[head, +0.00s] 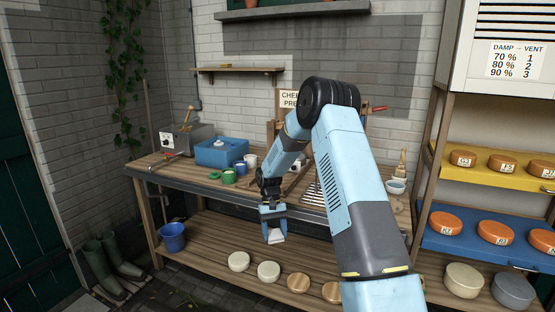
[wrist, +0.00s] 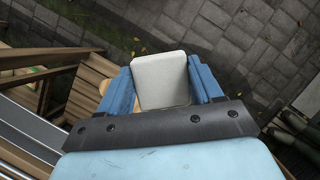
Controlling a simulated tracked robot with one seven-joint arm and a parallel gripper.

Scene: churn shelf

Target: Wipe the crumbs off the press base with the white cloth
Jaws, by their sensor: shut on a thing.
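My gripper (head: 273,222) is in front of the workbench's front edge, a little below its top. It is shut on the white cloth (head: 276,237), which shows as a pale rounded pad between the two blue fingers in the wrist view (wrist: 162,80). Paving lies below the cloth there, so it is apart from the bench top. The press stands at the back of the bench by a partly covered sign (head: 291,98). My arm hides most of the press and its base, and I cannot make out crumbs.
The wooden workbench (head: 180,178) holds a blue box (head: 220,152), a green cup (head: 229,177), other small cups and a grey machine (head: 188,139). A metal drain grid (head: 311,194) lies beside my arm. Shelves with orange cheeses (head: 495,232) stand at right. A blue bucket (head: 173,237) is below.

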